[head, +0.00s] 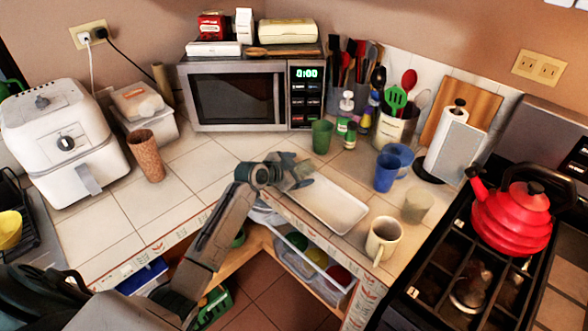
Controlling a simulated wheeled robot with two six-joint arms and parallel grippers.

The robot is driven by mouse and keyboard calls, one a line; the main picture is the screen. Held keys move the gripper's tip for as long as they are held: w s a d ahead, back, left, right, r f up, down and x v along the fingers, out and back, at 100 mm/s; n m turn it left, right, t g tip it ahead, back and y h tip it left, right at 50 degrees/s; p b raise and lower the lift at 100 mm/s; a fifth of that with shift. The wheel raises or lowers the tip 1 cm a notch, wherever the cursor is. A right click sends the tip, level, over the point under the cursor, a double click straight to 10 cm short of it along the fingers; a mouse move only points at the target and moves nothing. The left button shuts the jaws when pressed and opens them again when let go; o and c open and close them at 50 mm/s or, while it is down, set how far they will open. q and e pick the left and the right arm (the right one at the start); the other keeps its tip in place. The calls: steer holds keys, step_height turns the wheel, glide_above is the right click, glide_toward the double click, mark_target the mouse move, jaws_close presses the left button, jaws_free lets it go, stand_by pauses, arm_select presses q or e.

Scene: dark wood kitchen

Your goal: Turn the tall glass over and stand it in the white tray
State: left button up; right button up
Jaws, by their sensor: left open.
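The white tray (335,207) lies on the tiled counter in the middle of the head view, and its visible floor is bare. My left gripper (298,171) is open over the tray's far-left end. A greyish patch shows between its fingers; I cannot tell whether it is a glass or part of the gripper. Tall vessels in view are a green glass (322,136) in front of the microwave and a brown textured tumbler (147,156) at the left. A pale frosted glass (417,206) stands right of the tray. My right gripper is not in view.
Blue mugs (388,171) and a cream mug (382,240) stand right of the tray. A soap bottle (344,116) and utensil crock (395,127) are behind. The microwave (245,94) backs the counter; a red kettle (512,215) sits on the stove.

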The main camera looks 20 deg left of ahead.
arm_select(q)
steer(key=b+v, duration=0.3)
steer(key=v, duration=0.7)
steer(key=shift+s+r, duration=0.2)
steer(key=shift+s, duration=0.1)
steer(key=s+d+f+n+g+y, duration=0.1)
steer(key=s+d+f+g, duration=0.1)
steer(key=s+f, duration=0.4)
steer(key=s+d+f+n+g+y, duration=0.1)
steer(key=s+d+f+g, duration=0.2)
steer(key=s, duration=0.5)
steer(key=s+f+n+g+y, duration=0.1)
steer(key=s+f+n+y, duration=0.15)
steer(key=s, duration=0.75)
steer(key=s+f+n+g+y, duration=0.1)
steer(key=s+f+n+g, duration=0.15)
steer(key=s, duration=0.85)
step_height(320, 180, down, 32)
steer(key=a, duration=0.3)
steer(key=s+a+f+n+g+b, duration=0.1)
steer(key=s+f+g, duration=0.1)
steer(key=s+f, duration=1.6)
steer(key=shift+s+f+b, duration=0.25)
steer(key=shift+s+b, duration=0.05)
steer(key=shift+s, duration=0.05)
